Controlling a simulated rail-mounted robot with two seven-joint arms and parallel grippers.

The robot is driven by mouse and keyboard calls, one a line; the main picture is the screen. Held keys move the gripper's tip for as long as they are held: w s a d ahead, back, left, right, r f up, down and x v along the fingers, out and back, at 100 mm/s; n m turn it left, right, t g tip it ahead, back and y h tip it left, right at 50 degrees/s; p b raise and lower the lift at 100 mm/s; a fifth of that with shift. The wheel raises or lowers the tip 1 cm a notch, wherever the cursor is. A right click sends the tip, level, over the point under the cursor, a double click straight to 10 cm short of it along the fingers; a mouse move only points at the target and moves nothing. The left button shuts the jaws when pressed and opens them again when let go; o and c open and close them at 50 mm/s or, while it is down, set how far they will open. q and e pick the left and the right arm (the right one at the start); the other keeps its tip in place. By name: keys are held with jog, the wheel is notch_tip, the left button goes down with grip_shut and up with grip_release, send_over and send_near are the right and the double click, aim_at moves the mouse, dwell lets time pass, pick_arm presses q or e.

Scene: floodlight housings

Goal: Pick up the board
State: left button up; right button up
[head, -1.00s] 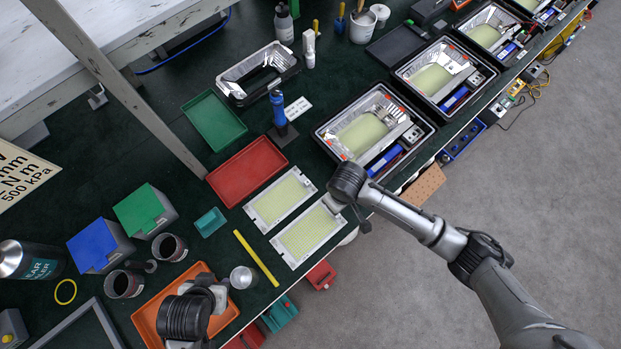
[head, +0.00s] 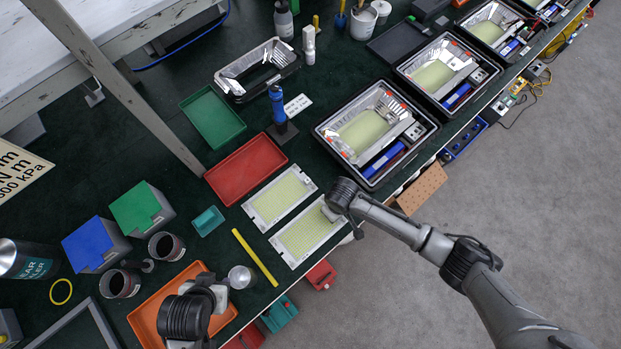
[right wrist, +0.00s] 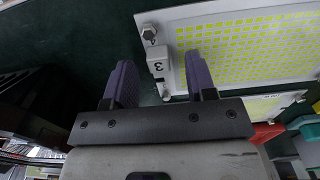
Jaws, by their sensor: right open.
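Two flat white boards with yellow-green grids lie side by side on the dark green bench: one nearer the red tray (head: 268,207) and one nearer the bench edge (head: 298,239). My right gripper (head: 329,213) is at the upper right end of the edge-side board. In the right wrist view its two purple fingers (right wrist: 161,82) stand apart. A small white block marked 3 (right wrist: 159,63), at the end of a gridded board (right wrist: 250,48), shows between them; I cannot tell whether they touch it. My left gripper (head: 215,292) is over the orange tray, its fingers unclear.
A red tray (head: 236,174), a green tray (head: 204,112) and a yellow bar (head: 255,257) lie near the boards. A housing (head: 412,145) with a grid panel stands to the upper right. A metal cup (head: 241,277) stands by the orange tray (head: 143,317).

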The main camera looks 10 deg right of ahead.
jog(key=shift+f, duration=0.3)
grip_shut()
dwell(0.3)
